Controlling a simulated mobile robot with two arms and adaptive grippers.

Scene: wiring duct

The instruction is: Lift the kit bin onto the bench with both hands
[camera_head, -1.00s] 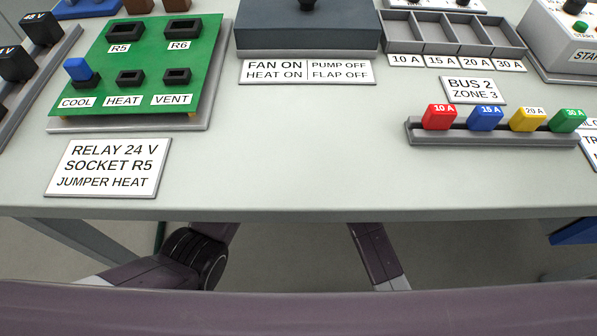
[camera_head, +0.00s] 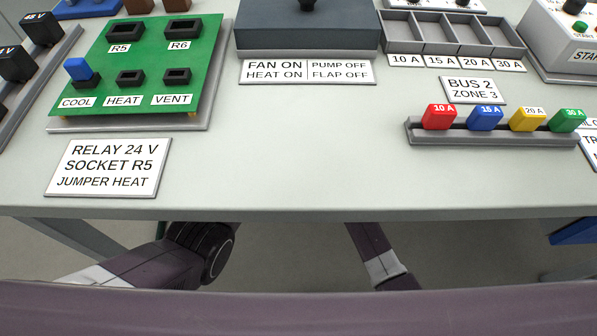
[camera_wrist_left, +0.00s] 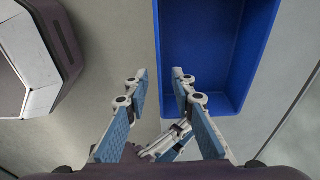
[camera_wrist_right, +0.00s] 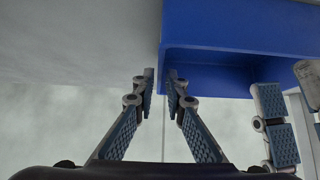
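The kit bin is a blue open box. In the head view only a small blue part (camera_head: 575,232) shows below the bench's right front edge. In the left wrist view its inside and rim (camera_wrist_left: 245,60) fill the upper middle and right. My left gripper (camera_wrist_left: 160,74) is open, its fingertips apart at the bin's left edge. In the right wrist view the bin (camera_wrist_right: 240,35) is at upper right. My right gripper (camera_wrist_right: 161,74) is open with a narrow gap, fingertips at the bin's near left corner. I cannot tell whether either gripper touches the bin.
The bench (camera_head: 290,175) has a clear front middle strip. On it are a green relay board (camera_head: 150,65), a dark box (camera_head: 305,28), a fuse rack (camera_head: 490,133) with several coloured fuses, a grey divided tray (camera_head: 455,35) and label plates. Blue-padded gripper fingers (camera_wrist_right: 270,110) show beside the right gripper.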

